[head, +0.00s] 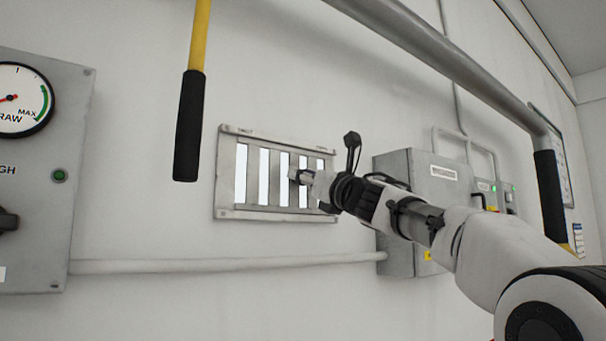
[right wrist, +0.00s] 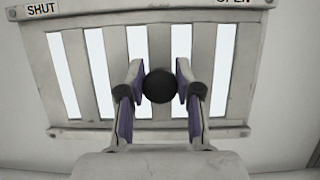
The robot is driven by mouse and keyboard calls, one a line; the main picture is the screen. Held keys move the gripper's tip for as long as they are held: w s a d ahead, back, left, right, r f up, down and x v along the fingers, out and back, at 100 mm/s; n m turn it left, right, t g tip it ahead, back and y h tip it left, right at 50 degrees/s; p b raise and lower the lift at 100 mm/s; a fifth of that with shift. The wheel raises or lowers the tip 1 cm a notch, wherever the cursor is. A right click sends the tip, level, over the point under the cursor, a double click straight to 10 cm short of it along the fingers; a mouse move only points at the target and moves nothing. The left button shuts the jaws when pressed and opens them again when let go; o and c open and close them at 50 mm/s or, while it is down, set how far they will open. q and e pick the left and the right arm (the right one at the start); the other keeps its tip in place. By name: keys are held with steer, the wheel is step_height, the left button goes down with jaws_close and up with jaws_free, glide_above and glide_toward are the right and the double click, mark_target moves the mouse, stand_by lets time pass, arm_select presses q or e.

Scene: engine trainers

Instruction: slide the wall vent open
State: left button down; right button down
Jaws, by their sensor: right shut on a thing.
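The wall vent (head: 253,175) is a grey metal frame with upright slats and several bright white gaps between them. In the right wrist view the vent (right wrist: 200,133) carries a SHUT label (right wrist: 42,9) at upper left and an OPEN label (right wrist: 234,2) at upper right, partly cut off. My right gripper (head: 297,175) reaches in from the right to the vent's middle. In the right wrist view its two fingers are shut on a round black knob (right wrist: 159,86) in front of the middle slats. My left gripper is not in view.
A yellow bar with a black grip (head: 188,125) hangs left of the vent. A gauge panel (head: 75,150) is at far left. A grey box (head: 405,165) stands right of the vent behind my arm. A pipe (head: 200,265) runs below; a thick rail (head: 440,55) crosses above.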

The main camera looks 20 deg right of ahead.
steer(key=shift+r, duration=0.15)
steer(key=c, duration=0.9)
jaws_free()
steer(key=shift+c, duration=0.2)
steer(key=shift+o, duration=0.7)
steer(key=shift+w+d, duration=0.1)
steer(key=shift+w, duration=0.1)
steer(key=shift+w+d+f, duration=0.2)
steer(key=shift+d+f, duration=0.05)
steer(key=v, duration=0.7)
steer(key=shift+s+d+f, duration=0.1)
steer(key=shift+s+f, duration=0.05)
steer(key=shift+s, duration=0.1)
